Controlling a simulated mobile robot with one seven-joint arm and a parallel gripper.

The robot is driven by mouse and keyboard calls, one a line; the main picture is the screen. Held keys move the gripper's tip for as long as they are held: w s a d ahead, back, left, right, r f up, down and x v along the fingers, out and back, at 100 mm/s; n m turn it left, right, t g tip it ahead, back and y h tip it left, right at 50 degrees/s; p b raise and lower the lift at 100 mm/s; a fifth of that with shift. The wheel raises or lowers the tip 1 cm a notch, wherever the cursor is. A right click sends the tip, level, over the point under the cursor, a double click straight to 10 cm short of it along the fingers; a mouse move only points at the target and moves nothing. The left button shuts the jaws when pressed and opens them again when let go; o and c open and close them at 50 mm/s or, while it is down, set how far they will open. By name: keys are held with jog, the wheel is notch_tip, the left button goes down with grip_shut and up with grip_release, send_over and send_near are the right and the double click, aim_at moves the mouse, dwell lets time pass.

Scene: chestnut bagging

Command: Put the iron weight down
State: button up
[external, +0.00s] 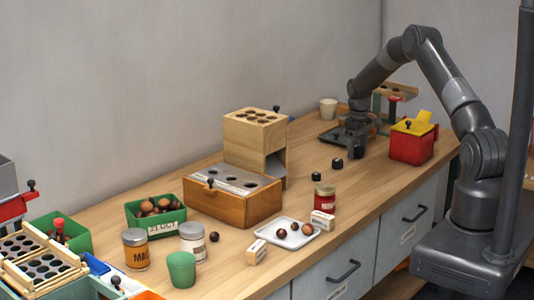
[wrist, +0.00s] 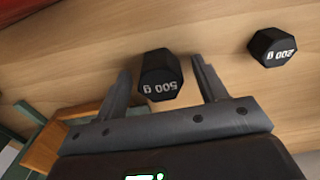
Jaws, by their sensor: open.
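A black hexagonal iron weight marked 500 g (wrist: 160,78) stands on the wooden table in the wrist view, between the two fingers of my gripper (wrist: 162,66). A gap shows between the weight and each finger. My gripper is open and also shows low over the table's far right part in the external view (external: 357,152); there I cannot make out the 500 g weight from the dark fingers. A second black weight marked 200 g (wrist: 272,47) stands apart to the right in the wrist view. Two small black weights (external: 337,163) (external: 316,176) stand left of my gripper in the external view.
A red box with a yellow lid (external: 411,145) stands right of my gripper. A red-labelled jar (external: 324,199) and a white plate with chestnuts (external: 270,236) are nearer.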

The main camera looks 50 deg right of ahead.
aim_at(357, 145)
notch_tip(357, 145, up, 11)
jog(key=s+a+r+t+h, duration=0.1)
jog(key=s+a+r, duration=0.4)
jog(key=a+r, duration=0.65)
jog(key=s+a+r+t, duration=0.1)
jog(key=s+a+r, duration=0.3)
jog(key=a+r, duration=0.7)
jog(key=s+a+r+t, duration=0.1)
jog(key=s+a+r, duration=0.25)
jog(key=s, duration=0.25)
jog(key=s+a+r+t, duration=0.1)
jog(key=s+a+r, duration=0.1)
jog(key=s+a, duration=0.4)
jog(key=s+a+f, duration=0.1)
jog(key=s+a, duration=0.1)
jog(key=s, duration=0.5)
jog(key=s+a+f+t+y, duration=0.1)
jog(key=s+a, duration=0.2)
jog(key=s, duration=0.5)
jog(key=shift+f+t, duration=0.3)
